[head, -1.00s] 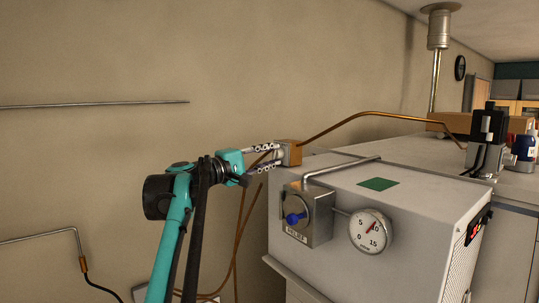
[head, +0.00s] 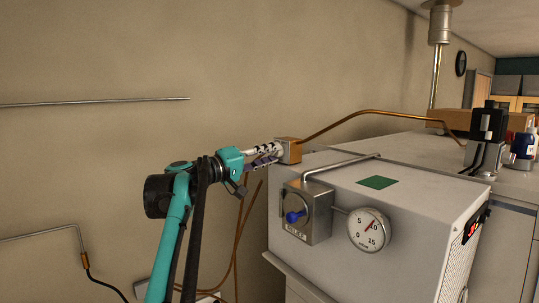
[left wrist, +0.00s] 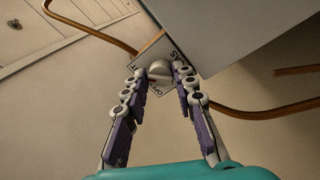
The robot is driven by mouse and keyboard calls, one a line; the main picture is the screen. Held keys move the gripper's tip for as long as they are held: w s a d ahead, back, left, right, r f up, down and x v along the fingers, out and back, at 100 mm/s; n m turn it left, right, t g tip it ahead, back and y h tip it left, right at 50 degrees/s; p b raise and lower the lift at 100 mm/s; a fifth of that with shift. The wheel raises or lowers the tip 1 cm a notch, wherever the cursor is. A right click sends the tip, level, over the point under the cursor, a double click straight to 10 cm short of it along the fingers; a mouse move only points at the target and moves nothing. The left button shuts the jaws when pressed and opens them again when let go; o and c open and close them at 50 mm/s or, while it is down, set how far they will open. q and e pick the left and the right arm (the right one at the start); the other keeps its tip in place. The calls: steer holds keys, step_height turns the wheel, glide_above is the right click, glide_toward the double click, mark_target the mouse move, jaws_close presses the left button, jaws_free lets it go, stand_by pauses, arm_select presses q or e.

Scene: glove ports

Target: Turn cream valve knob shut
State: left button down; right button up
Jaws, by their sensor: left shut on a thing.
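The cream valve knob (left wrist: 159,69) is on a small box with a plate lettered "GAS" and "OPEN" in the left wrist view. In the head view this brownish valve box (head: 290,151) sits at the back left corner of the grey cabinet (head: 400,200), and the fingers hide the knob. My left gripper (head: 276,150) reaches it from the left. In the left wrist view the gripper (left wrist: 159,74) has a fingertip on each side of the knob and is shut on it. My right gripper is not in view.
A copper pipe (head: 365,113) runs from the valve box to the right. A grey box with a blue knob (head: 294,217) and a dial gauge (head: 368,230) are on the cabinet's front. The wall side to the left is mostly free.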

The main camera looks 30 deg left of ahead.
arm_select(q)
steer(key=shift+f, duration=0.1)
steer(key=c, duration=1.2)
jaws_free()
steer(key=shift+w+a, duration=0.1)
steer(key=shift+v, duration=4)
